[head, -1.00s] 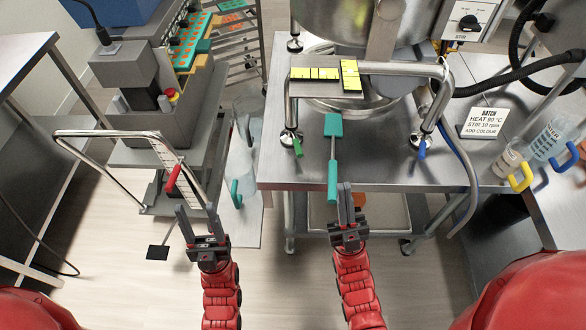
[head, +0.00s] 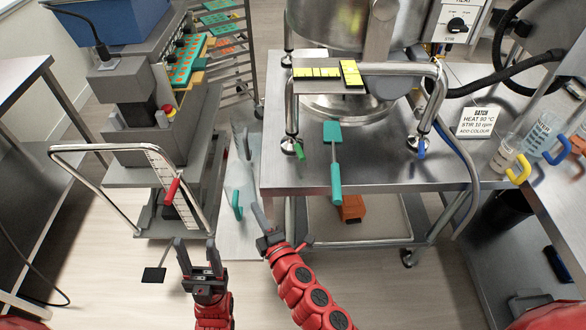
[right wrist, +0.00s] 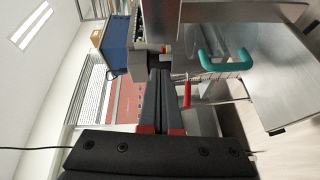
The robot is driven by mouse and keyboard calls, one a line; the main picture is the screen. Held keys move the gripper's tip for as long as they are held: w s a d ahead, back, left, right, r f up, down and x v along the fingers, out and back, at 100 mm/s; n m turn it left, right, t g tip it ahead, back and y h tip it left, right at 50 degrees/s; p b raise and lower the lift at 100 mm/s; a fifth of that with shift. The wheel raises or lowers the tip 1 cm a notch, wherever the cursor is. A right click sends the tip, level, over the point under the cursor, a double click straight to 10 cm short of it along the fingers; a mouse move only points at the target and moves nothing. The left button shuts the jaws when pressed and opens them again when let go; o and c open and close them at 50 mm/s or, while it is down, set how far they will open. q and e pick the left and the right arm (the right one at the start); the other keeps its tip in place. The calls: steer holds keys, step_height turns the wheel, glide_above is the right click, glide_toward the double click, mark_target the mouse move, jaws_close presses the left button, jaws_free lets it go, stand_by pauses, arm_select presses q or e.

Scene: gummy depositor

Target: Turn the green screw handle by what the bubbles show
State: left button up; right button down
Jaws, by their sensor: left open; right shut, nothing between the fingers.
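The green screw handle (head: 299,151) hangs at the foot of the left leg of the kettle's tubular frame, on the steel table. A blue handle (head: 421,149) is at the right leg. Two yellow bubble levels, one lengthwise (head: 316,73) and one crosswise (head: 351,73), sit on a plate on the frame; their bubbles are too small to read. My right gripper (head: 260,214) is shut and empty, below and left of the green handle, just off the table's front left corner. In the right wrist view its fingers (right wrist: 160,98) are together. My left gripper (head: 195,243) is open and empty, lower left.
A teal-handled spatula (head: 334,155) lies over the table's front edge. A teal-handled jug (head: 237,200) stands left of the table. Jugs (head: 540,135) and a batch sign (head: 487,122) are at right.

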mark_target(293, 172)
steer(key=w+d+r+m+t+h, duration=0.1)
steer(key=w+d+r+t+h, duration=0.15)
steer(key=d+r+h, duration=0.35)
steer(key=shift+h, duration=0.7)
steer(key=w, duration=0.3)
steer(key=w+p, duration=0.1)
steer(key=w, duration=0.2)
steer(key=w+f, duration=0.1)
steer(key=w, duration=0.2)
steer(key=shift+p, duration=0.3)
steer(key=shift+w+d+r+p, duration=0.15)
steer(key=shift+d+p, duration=0.15)
steer(key=shift+d, duration=0.3)
steer(key=shift+d+r+p, duration=0.1)
steer(key=shift+d+p, duration=0.2)
steer(key=shift+d, duration=0.25)
steer(key=shift+d+r, duration=0.1)
steer(key=shift+d, duration=0.45)
steer(key=shift+w, duration=0.1)
